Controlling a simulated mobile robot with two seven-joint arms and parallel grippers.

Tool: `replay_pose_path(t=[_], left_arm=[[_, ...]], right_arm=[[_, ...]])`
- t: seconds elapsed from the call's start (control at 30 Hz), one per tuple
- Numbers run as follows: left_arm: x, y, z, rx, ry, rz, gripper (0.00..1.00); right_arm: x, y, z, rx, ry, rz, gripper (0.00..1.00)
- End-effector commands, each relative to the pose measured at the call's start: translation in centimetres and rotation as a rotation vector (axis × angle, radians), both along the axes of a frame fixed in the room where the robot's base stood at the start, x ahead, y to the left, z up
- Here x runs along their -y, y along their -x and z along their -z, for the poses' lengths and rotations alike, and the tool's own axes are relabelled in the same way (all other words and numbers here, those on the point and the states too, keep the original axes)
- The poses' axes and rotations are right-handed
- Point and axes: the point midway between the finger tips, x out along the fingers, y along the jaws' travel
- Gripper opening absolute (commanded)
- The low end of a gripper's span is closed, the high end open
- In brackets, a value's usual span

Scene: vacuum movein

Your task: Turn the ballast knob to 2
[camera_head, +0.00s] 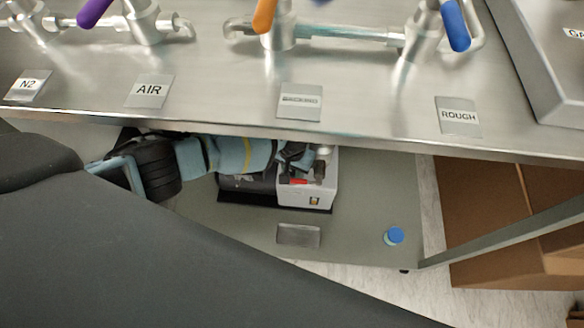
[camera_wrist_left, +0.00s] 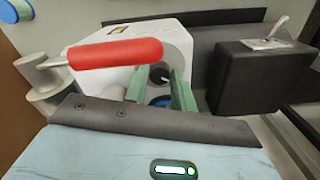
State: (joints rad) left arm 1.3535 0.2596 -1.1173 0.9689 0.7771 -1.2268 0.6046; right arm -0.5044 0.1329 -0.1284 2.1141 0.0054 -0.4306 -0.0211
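The vacuum pump, a white and black unit (camera_head: 322,191), sits on the shelf under the steel bench. In the left wrist view its white housing (camera_wrist_left: 180,42) is behind my left gripper. My left gripper (camera_head: 297,160) reaches in under the bench edge over the pump. Its two green fingers (camera_wrist_left: 160,82) are apart, pointing at the pump. A small dark round part, perhaps the ballast knob (camera_wrist_left: 158,74), shows between them; contact cannot be told. Its number markings are not readable. My right gripper is not in view.
A red-handled valve (camera_wrist_left: 115,53) stands close beside the fingers, and a black box with a switch (camera_wrist_left: 262,75) is on the other side. The steel bench (camera_head: 370,100) overhangs the shelf (camera_head: 365,210). A blue-capped item (camera_head: 394,236) stands on the shelf.

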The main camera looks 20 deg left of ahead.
Motion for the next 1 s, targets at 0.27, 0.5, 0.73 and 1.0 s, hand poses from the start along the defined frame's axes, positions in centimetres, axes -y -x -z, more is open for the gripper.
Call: replay_pose_path(t=[0.27,0.5,0.73,1.0], left_arm=[[0.0,0.03,0.02,-0.001,0.0,0.001,0.0],[0.01,0.06,0.02,-0.001,0.001,0.046,0.0],[0.05,0.08,0.02,-0.001,0.001,0.184,0.0],[0.04,0.08,0.02,-0.001,0.002,0.43,0.0]], right_arm=[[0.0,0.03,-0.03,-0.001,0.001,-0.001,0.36],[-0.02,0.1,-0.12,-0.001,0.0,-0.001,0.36],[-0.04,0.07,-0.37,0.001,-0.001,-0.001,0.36],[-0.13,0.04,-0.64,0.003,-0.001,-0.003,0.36]])
